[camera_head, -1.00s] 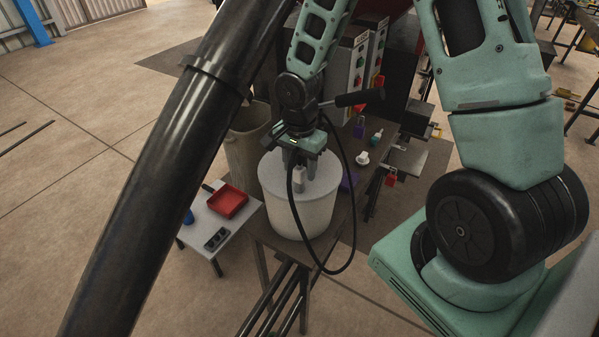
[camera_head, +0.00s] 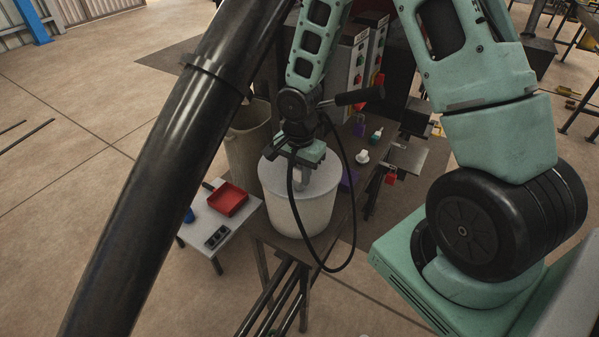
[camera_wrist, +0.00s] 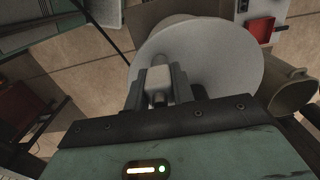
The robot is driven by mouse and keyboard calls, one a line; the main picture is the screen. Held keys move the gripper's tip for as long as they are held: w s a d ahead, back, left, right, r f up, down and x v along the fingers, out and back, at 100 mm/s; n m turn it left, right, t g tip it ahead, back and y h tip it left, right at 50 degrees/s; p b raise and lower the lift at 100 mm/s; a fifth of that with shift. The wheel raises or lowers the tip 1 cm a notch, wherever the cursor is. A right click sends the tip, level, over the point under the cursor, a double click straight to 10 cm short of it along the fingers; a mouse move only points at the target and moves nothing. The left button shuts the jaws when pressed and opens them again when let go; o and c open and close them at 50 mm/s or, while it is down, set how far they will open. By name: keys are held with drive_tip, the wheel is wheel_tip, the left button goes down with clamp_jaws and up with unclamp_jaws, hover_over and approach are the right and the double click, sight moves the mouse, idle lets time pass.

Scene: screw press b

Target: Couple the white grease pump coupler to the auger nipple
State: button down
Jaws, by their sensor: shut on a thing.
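My gripper (camera_head: 299,172) is over the lid of the white drum, pointing down. Its fingers are shut on a pale, blocky piece that looks like the white coupler (camera_head: 301,184). In the wrist view the coupler (camera_wrist: 157,82) sits between the two grey fingers, with the round white lid behind it. A black hose (camera_head: 352,240) hangs in a loop to the right of the drum and runs up by my gripper. I cannot tell whether the coupler touches the lid. I cannot make out the auger nipple in either view.
The white drum (camera_head: 298,215) stands on a narrow dark table. A beige bin (camera_head: 246,150) is behind it on the left. A low table holds a red tray (camera_head: 228,199). Control boxes (camera_head: 357,70) and a black handle (camera_head: 360,97) are behind my gripper. A small white piece (camera_head: 362,156) lies right.

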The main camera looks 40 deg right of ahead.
drive_tip(key=shift+r+p, duration=0.35)
drive_tip(key=shift+r, duration=0.1)
drive_tip(key=shift+r+p, duration=0.75)
drive_tip(key=shift+r, duration=0.3)
drive_tip(key=shift+r, duration=0.1)
drive_tip(key=shift+r+p, duration=0.55)
drive_tip(key=shift+r, duration=0.1)
idle(0.7)
